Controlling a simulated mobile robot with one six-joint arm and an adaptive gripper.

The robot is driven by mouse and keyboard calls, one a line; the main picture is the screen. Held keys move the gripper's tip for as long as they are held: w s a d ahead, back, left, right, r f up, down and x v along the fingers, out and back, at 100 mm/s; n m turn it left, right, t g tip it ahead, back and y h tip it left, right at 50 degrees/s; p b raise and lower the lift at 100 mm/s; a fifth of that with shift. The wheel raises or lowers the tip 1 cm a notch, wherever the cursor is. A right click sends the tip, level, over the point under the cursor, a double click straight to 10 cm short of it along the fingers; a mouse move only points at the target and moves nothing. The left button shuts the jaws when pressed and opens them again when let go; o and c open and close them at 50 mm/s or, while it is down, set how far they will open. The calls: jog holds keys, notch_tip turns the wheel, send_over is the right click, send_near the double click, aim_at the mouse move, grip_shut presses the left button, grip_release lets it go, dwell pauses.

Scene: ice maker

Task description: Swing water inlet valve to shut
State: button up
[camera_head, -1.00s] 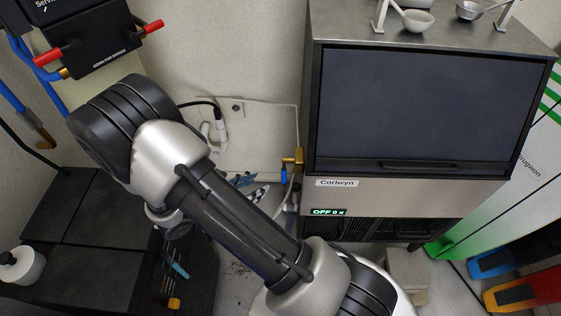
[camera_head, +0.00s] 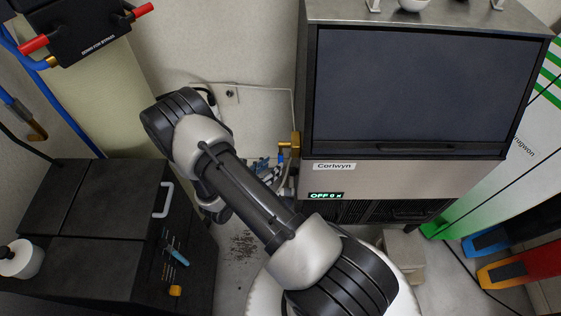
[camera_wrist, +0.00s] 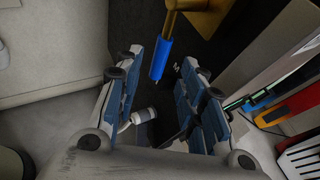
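The water inlet valve has a blue lever (camera_head: 281,156) on a brass fitting (camera_head: 289,143) at the left side of the ice maker (camera_head: 385,180). In the wrist view the blue lever (camera_wrist: 160,58) hangs down from the brass pipe (camera_wrist: 200,18), slightly tilted. My gripper (camera_wrist: 158,72) is open, with its blue-padded fingers on either side of the lever's line. The lever's lower end lies between the fingertips in the picture; I see no clear contact. In the head view my gripper (camera_head: 266,168) is small, just left of and below the lever, and partly hidden by my arm.
A black cabinet (camera_head: 90,210) stands at the left. A black box with red handles (camera_head: 92,28) is on the wall above it. A white pipe (camera_wrist: 143,115) shows below the gripper. Coloured panels (camera_head: 510,250) stand at the right.

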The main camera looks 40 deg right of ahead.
aim_at(279, 161)
jog(key=b+x, duration=0.1)
jog(key=x, duration=0.6)
jog(key=shift+c, duration=0.5)
jog(key=shift+a, duration=0.1)
grip_shut()
